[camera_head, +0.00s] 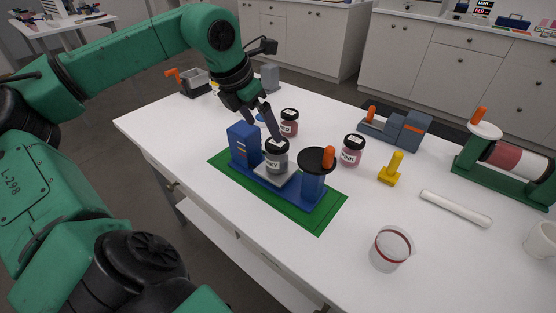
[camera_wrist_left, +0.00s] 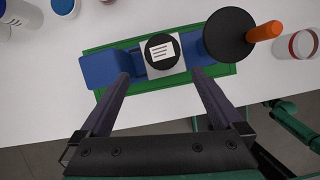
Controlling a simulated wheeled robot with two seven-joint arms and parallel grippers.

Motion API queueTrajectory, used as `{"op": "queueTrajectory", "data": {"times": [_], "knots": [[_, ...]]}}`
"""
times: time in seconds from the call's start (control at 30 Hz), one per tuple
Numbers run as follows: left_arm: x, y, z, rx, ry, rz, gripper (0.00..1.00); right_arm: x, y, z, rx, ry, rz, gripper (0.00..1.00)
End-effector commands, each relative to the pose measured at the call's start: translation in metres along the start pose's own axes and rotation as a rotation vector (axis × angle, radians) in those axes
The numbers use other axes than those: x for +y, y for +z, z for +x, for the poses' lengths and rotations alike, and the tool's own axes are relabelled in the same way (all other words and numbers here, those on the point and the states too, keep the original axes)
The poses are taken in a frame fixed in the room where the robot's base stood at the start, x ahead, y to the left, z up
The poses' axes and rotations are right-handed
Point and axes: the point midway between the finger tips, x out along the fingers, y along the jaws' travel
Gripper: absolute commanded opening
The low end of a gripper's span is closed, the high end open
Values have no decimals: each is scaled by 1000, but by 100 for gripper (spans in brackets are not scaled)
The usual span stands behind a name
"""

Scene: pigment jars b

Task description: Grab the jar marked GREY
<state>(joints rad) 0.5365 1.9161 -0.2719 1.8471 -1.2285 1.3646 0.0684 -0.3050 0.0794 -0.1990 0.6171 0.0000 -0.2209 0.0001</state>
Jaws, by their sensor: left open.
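The GREY jar (camera_head: 277,161) is dark grey with a black lid and a white label, partly readable. It stands upright on a small grey platform (camera_head: 262,176) of a blue fixture on a green base (camera_head: 318,220). In the left wrist view its round black lid (camera_wrist_left: 152,61) with a white label shows from above. My left gripper (camera_head: 268,136) is open and points down at the jar from above. In the left wrist view the two fingertips (camera_wrist_left: 161,73) are spread to either side of the lid, with clear gaps. My right gripper is not in view.
A blue block (camera_head: 243,145) and a black disc with an orange knob (camera_head: 317,160) flank the jar. A pinkish jar (camera_head: 289,123) stands behind it, a pink jar (camera_head: 352,151) to the right. A beaker (camera_head: 391,248) is near the front.

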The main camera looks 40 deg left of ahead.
Motion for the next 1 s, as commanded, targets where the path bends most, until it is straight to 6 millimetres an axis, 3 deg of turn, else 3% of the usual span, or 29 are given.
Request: {"op": "queueTrajectory", "data": {"times": [0.2, 0.6, 0.87, 1.0], "knots": [[-1, 0, 54, 4, -5, 0, 100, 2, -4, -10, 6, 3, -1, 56], [-6, 1, 114, -1, -6, -2, 100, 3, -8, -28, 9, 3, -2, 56], [-5, 0, 121, 0, 0, 0, 100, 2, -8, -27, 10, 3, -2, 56], [-5, 0, 121, 1, 0, 0, 46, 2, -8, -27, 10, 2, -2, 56]]}}
